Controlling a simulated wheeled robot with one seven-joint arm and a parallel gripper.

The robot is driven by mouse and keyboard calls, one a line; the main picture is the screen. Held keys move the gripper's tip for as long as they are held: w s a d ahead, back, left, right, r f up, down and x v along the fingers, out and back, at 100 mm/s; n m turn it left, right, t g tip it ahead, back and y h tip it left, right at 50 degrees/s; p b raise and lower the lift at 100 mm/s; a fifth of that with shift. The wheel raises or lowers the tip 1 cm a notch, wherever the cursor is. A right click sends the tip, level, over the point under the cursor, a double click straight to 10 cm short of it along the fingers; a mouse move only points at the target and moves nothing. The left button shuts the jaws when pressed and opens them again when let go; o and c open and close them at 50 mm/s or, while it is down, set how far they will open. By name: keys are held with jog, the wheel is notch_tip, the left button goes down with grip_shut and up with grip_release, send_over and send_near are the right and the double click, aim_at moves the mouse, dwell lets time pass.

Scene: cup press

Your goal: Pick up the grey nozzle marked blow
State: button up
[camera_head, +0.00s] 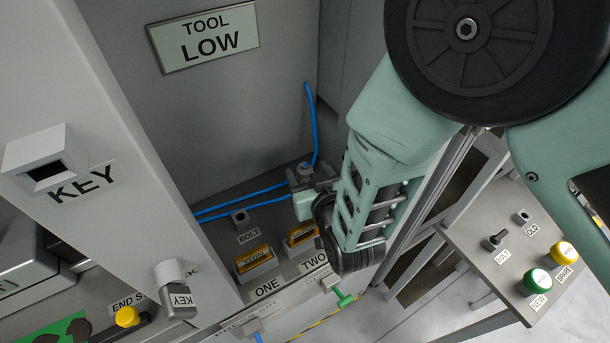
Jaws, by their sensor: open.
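I cannot read the word blow anywhere, so I cannot tell the nozzle for sure. A small grey part (305,168) with a blue hose (311,120) rising from it sits inside the grey machine recess. My gripper (318,183) appears right beside this part, at the end of my mint wrist, and is open. The black wrist joint and arm hide much of the area, and the fingertips are hard to make out. I cannot tell whether the fingers touch the grey part.
Two amber blocks (256,260) stand by the labels ONE and TWO, with a BOLT socket (240,216) behind. The KEY panel (110,130) stands at left. A side shelf (480,235) at right carries green and yellow knobs. Blue hoses cross the recess at left.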

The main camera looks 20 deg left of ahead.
jog(key=c, duration=1.1)
jog(key=shift+a, duration=0.1)
